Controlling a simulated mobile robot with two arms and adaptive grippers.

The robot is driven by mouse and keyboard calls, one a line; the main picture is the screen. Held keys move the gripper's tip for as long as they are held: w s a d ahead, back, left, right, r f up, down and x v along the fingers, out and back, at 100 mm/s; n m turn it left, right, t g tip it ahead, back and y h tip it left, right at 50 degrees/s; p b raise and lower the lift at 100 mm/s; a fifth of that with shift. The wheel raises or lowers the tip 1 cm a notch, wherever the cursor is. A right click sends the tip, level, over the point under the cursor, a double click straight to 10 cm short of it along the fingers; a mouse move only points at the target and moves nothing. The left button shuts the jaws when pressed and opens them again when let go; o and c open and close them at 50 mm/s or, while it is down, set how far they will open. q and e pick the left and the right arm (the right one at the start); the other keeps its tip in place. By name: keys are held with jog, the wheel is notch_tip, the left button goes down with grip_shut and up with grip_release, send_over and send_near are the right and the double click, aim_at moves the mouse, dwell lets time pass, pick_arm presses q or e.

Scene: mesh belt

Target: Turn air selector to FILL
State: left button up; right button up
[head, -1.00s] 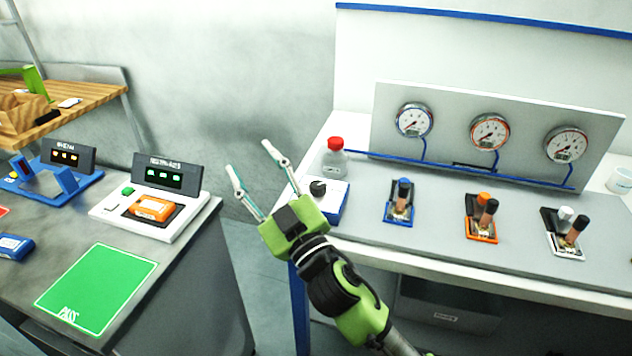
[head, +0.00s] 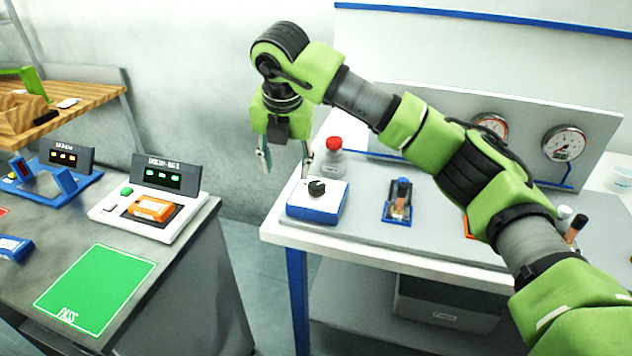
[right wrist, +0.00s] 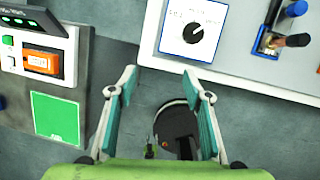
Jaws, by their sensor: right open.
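The air selector is a box with a white top, blue sides and a black knob (head: 317,188), at the left front corner of the white bench. In the right wrist view the same knob (right wrist: 194,32) sits at the top, with small lettering around it too blurred to read. My right gripper (head: 285,162) is open and empty, pointing down just left of and above the selector, apart from it. Its two fingers (right wrist: 159,76) are spread in the wrist view, with the selector beyond the right fingertip.
A red-capped bottle (head: 333,156) stands just behind the selector. A grey table (head: 180,250) with a green pad (head: 95,287) is at left, across a floor gap.

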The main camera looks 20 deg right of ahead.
aim_at(317, 185)
jog(key=d+r+m+h, duration=0.1)
jog(key=d+r+h, duration=0.15)
jog(key=d, duration=0.25)
jog(key=shift+y, duration=0.25)
jog(key=p+x, duration=0.3)
jog(key=x, duration=1)
jog(key=shift+w+a+f+p, duration=0.1)
jog(key=shift+w+f+p, duration=0.1)
jog(key=shift+p, duration=0.1)
jog(key=c, duration=1.1)
